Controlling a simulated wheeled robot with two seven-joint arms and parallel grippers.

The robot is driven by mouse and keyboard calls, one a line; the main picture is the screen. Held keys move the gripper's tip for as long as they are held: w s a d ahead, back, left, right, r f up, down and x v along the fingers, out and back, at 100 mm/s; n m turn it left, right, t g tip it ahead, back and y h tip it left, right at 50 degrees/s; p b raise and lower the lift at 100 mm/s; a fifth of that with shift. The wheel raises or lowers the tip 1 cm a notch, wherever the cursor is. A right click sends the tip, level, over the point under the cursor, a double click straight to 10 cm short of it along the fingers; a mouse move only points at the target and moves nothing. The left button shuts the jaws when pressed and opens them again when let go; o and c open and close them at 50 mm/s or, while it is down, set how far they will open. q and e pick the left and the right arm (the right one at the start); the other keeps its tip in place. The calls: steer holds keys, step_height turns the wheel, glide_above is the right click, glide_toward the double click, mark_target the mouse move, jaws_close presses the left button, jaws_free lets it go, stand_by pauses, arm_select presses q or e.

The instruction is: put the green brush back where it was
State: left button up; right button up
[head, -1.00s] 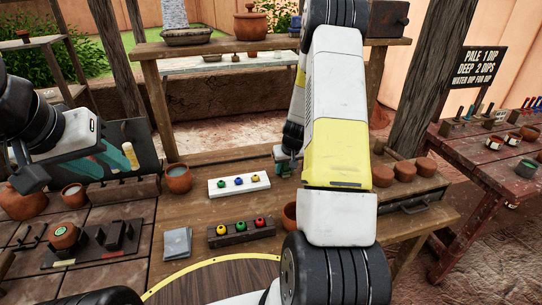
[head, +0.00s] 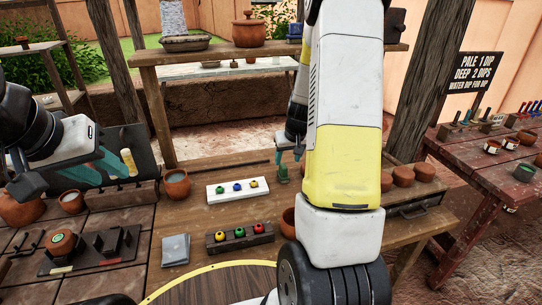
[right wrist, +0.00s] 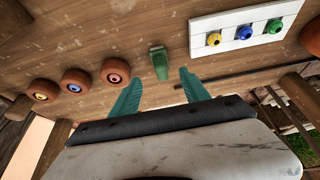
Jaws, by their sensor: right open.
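A small green upright thing, which looks like the green brush (right wrist: 158,64), stands on the wooden bench in the right wrist view. It lies ahead of my right gripper (right wrist: 160,92), between the lines of its two teal fingers and apart from them. The right gripper is open and empty. In the head view the brush (head: 283,174) shows just below my right gripper (head: 289,146), left of my white and yellow arm. My left gripper (head: 98,168) hangs over the dark board at the left; its finger gap is unclear.
A white block (head: 238,190) with green, blue and yellow knobs lies left of the brush. A dark wooden rack (head: 240,240) with coloured knobs is nearer. Terracotta cups (right wrist: 75,80) stand on the brush's other side. A red-brown table (head: 480,175) is at right.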

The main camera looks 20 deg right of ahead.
steer(key=s+a+r+y, duration=0.1)
steer(key=s+a+r, duration=0.2)
steer(key=r, duration=0.3)
steer(key=s+a+r+t, duration=0.1)
steer(key=s+a+r, duration=0.2)
steer(key=a+r, duration=0.15)
steer(key=s+a+r+y, duration=0.1)
steer(key=s+a+r, duration=0.2)
steer(key=r, duration=0.3)
steer(key=s+a+r, duration=0.2)
steer(key=s+r, duration=0.1)
steer(key=s, duration=0.5)
steer(key=s+a+r+n, duration=0.1)
steer(key=s+a+r, duration=0.2)
steer(key=s, duration=0.5)
steer(key=shift+s+a+r+t, duration=0.25)
steer(key=shift+s+r+t, duration=0.05)
steer(key=shift+r, duration=0.35)
